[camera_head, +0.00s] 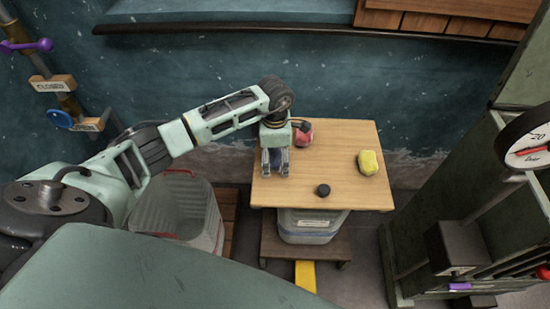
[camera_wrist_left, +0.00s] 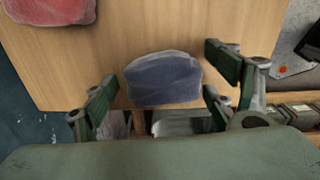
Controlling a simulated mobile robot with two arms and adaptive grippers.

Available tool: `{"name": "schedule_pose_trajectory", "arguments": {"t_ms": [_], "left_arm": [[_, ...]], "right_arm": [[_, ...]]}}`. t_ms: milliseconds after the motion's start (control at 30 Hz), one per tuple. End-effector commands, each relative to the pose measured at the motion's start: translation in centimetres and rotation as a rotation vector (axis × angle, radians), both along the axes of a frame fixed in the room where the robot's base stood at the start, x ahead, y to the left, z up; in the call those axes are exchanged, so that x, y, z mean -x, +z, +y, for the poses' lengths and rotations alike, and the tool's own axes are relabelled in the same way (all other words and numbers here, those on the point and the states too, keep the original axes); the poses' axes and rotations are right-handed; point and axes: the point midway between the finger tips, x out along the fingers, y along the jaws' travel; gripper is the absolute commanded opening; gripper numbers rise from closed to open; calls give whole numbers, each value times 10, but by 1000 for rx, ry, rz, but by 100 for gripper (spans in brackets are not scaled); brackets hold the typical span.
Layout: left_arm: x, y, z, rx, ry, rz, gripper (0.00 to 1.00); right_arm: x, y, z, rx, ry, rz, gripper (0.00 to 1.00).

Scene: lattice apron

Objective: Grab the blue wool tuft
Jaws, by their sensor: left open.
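The blue wool tuft (camera_wrist_left: 163,80) lies on the wooden tabletop near its edge in the left wrist view. My left gripper (camera_wrist_left: 163,92) is open, with one finger on each side of the tuft and a visible gap at each side. I cannot tell the exact height of the fingertips above the table. My right gripper is in neither view.
A red tuft (camera_head: 304,136) sits just behind my left gripper on the wooden table (camera_head: 340,145). A yellow tuft (camera_head: 368,162) lies to the right, and a black round piece (camera_head: 323,190) near the front. A grey bin (camera_head: 175,205) stands left of the table.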

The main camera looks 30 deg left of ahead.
Motion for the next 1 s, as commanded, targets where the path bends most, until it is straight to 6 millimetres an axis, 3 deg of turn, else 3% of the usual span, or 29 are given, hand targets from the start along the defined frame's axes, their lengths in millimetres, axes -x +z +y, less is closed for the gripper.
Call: {"name": "schedule_pose_trajectory", "arguments": {"t_ms": [233,600,1000], "left_arm": [[0,-1,0,1,0,-1,77],[0,-1,0,1,0,-1,45],[-1,10,0,0,0,-1,45]], "right_arm": [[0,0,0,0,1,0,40],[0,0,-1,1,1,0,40],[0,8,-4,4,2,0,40]]}}
